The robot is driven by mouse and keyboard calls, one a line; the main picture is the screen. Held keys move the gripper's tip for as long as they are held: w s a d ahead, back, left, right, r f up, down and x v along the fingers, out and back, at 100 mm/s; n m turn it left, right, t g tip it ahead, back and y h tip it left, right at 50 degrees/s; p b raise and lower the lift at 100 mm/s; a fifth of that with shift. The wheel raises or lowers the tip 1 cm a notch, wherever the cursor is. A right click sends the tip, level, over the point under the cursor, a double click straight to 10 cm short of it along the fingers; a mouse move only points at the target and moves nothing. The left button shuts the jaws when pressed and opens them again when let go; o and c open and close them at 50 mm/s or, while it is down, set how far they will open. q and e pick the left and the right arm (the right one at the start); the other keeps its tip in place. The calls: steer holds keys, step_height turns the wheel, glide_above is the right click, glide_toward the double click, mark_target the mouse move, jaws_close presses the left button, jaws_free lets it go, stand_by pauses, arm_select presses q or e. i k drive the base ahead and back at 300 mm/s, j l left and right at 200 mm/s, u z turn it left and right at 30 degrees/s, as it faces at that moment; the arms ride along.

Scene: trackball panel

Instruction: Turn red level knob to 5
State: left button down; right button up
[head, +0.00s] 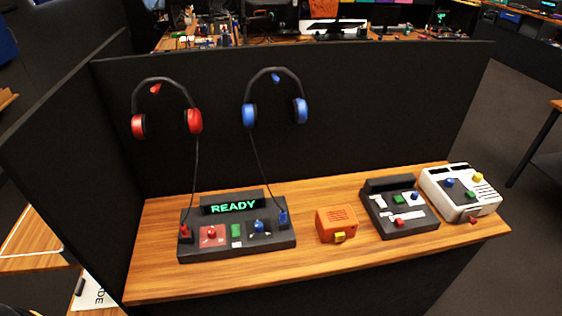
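Several red controls show in the head view, and I cannot tell from labels which is the level knob. A red knob (211,232) stands on a red square plate at the left of the dark READY panel (274,243). Another small red part (185,231) is at that panel's left edge. A red control (399,223) is on the dark box (421,226) right of centre. A red piece (474,221) is at the front of the white box (478,207). No scale numbers or knob settings are readable. Neither of my grippers is in view.
Red headphones (139,125) and blue headphones (249,115) hang on the dark partition (350,110), with cords down to the panel. An orange box (336,221) stands mid-desk. The wooden desk (160,281) is bare along its front edge.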

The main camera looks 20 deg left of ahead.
mark_target(212, 233)
steer(key=j+u, duration=0.1)
steer(key=u, duration=0.25)
steer(key=j+u, duration=0.15)
steer(key=u, duration=0.2)
steer(key=j+u, duration=0.1)
steer(key=u, duration=0.25)
